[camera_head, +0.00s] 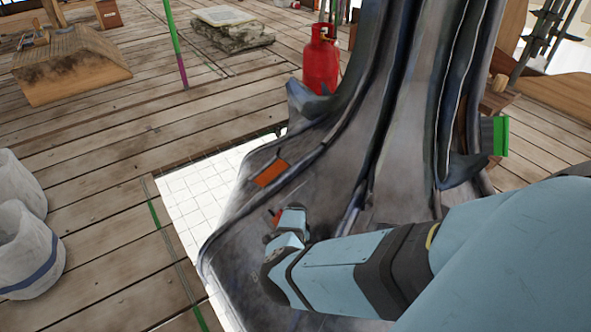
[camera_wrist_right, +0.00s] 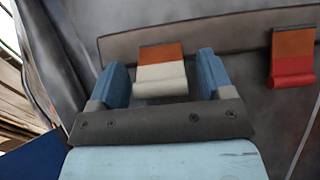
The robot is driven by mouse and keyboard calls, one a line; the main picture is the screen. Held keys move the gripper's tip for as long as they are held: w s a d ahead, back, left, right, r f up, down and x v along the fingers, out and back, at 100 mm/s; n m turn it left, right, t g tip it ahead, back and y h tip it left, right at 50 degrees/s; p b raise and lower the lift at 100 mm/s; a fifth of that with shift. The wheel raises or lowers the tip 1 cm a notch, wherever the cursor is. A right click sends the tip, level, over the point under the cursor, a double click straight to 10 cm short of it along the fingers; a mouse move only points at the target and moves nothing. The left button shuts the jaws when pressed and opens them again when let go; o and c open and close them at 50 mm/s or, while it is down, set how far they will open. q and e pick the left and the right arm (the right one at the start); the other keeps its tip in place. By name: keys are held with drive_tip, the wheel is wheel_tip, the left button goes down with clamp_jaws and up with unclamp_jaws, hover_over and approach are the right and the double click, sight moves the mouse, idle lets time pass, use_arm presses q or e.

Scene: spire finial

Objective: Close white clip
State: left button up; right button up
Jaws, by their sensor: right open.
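The white clip (camera_wrist_right: 161,76) is on the grey spire surface in the right wrist view, with an orange upper plate and a pale flap below. My right gripper (camera_wrist_right: 162,62) is open, with one blue finger on each side of the clip. I cannot tell whether the fingers touch it. In the head view my right gripper (camera_head: 290,222) is low against the spire finial (camera_head: 385,150), its fingers mostly hidden. The white flap cannot be made out there. My left gripper is not in view.
A red clip (camera_wrist_right: 292,66) with an orange top sits to the right in the wrist view. An orange plate (camera_head: 271,173) shows on the spire's flared base. A red gas cylinder (camera_head: 321,60) stands behind. Pale buckets (camera_head: 28,250) stand at the left on the plank floor.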

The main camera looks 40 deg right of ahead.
drive_tip(key=c, duration=0.9)
drive_tip(key=shift+d+r+y, duration=0.1)
drive_tip(key=shift+d+y, duration=0.2)
drive_tip(key=shift+s+d+y+p, duration=0.1)
drive_tip(key=shift+d+y+p, duration=0.1)
drive_tip(key=shift+y+p, duration=0.25)
drive_tip(key=shift+d+f+y, duration=0.3)
drive_tip(key=shift+d+y, duration=0.05)
drive_tip(key=shift+y, duration=1)
drive_tip(key=o, duration=0.9)
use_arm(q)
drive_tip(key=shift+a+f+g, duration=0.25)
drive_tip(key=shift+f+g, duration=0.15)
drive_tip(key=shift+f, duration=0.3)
